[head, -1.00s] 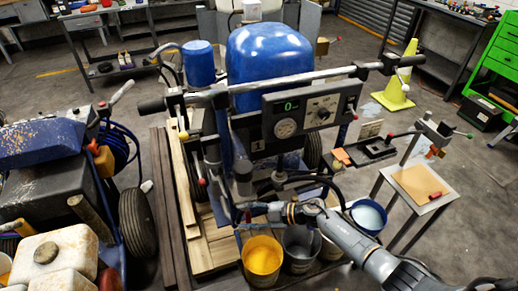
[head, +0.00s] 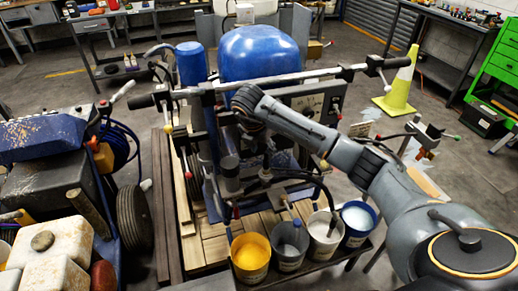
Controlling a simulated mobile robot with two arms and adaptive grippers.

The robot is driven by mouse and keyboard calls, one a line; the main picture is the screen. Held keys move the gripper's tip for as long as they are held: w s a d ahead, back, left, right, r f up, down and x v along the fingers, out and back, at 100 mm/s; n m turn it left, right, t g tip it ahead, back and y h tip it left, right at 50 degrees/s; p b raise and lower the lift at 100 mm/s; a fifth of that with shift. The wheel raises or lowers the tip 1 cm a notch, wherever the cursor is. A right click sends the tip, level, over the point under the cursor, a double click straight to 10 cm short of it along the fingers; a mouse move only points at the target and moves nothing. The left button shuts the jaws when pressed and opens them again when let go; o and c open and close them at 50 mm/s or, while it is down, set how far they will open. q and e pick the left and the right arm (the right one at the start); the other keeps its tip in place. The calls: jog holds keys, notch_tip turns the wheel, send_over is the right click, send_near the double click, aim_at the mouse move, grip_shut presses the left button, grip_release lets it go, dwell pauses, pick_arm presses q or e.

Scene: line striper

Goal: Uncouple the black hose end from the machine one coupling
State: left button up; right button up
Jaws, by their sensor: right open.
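Machine one is the line striper with the blue tank (head: 262,55) and a dark panel (head: 322,103), partly hidden by my right arm. A black hose (head: 322,186) arches from the low front of the machine to the buckets. Its end seems to meet the machine near a dark fitting (head: 265,175); I cannot tell whether the coupling is latched. My right gripper (head: 247,118) is at the far end of my right arm, in front of the panel and above the hose fitting. It is open and apart from the hose; its fingers are hardly visible. My left gripper is not in view.
Buckets stand at the front: yellow (head: 250,262), grey (head: 289,250), white (head: 324,238) and blue-rimmed (head: 358,226). A handlebar (head: 300,76) crosses above the machine. Another machine (head: 45,140) stands at left. A yellow-green cone (head: 402,88) stands on open floor at right.

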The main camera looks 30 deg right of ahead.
aim_at(265, 160)
jog(key=b+x, duration=0.4)
jog(key=x, duration=0.2)
jog(key=shift+f, duration=0.3)
jog(key=shift+w+d+f+b, duration=0.15)
jog(key=shift+d+f+b, duration=0.15)
jog(key=shift+f+b, duration=0.35)
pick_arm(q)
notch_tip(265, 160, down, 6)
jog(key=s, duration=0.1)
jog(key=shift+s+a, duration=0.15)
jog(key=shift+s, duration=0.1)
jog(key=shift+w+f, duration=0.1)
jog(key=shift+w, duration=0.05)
pick_arm(e)
jog(key=shift+r, duration=0.1)
grip_shut()
